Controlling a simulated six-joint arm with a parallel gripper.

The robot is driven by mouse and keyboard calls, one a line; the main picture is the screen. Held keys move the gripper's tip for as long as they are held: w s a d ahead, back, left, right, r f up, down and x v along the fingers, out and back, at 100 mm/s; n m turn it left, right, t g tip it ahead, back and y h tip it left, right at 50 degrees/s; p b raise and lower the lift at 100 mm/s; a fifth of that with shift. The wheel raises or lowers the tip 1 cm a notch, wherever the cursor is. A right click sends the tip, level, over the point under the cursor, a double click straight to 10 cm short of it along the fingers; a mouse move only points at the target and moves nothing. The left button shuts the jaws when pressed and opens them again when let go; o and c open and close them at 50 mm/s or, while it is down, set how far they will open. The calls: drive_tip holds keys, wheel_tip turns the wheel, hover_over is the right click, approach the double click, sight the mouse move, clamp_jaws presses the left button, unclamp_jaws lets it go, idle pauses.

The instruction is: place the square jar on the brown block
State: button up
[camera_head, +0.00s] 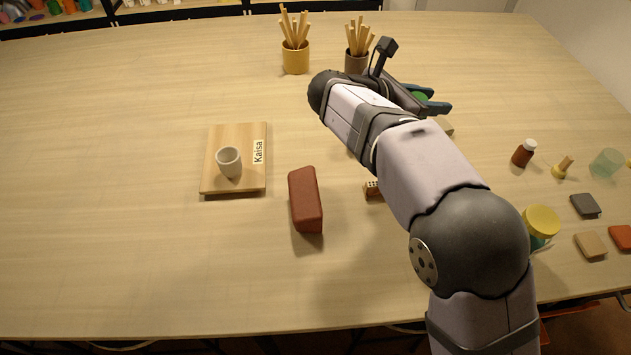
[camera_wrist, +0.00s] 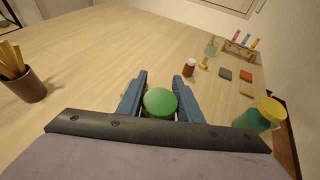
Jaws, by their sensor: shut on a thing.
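My gripper (camera_head: 432,100) has blue fingers and is shut on a jar with a round green lid (camera_wrist: 160,102). The lid also shows as a green patch between the fingers in the head view (camera_head: 421,97). The jar's body is mostly hidden, so I cannot tell its shape or whether it touches the table. The reddish-brown block (camera_head: 305,200) lies on the table left of my arm, nearer the front than my gripper. Its top is bare. It is not in the wrist view.
A wooden board (camera_head: 214,170) with a small cup (camera_head: 229,162) lies left of the block. Two pencil pots (camera_head: 295,58) stand at the back. A yellow-lidded jar (camera_head: 541,221), a brown bottle (camera_head: 523,153) and tiles (camera_head: 586,205) are at right. A small holed block (camera_head: 373,189) sits beside my arm.

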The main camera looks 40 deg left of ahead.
sight(304, 201)
drive_tip(key=s+a+r+n+t+y+p, duration=0.1)
drive_tip(key=s+a+r+n+y+p, duration=0.1)
drive_tip(key=s+a, duration=0.5)
drive_tip(key=s+a+r+n+y+p, duration=0.1)
drive_tip(key=s+a+n+y, duration=0.15)
drive_tip(key=s+a, duration=0.45)
drive_tip(key=s+d+f+p, duration=0.1)
drive_tip(key=s+d+f, duration=0.1)
drive_tip(key=s, duration=0.5)
drive_tip(key=shift+s+d+f, duration=0.35)
drive_tip(key=shift+d+f, duration=0.05)
drive_tip(key=shift+d, duration=0.05)
drive_tip(key=shift+f, duration=0.1)
wheel_tip(304, 201, down, 10)
drive_tip(key=p, duration=0.2)
drive_tip(key=shift+p, duration=0.4)
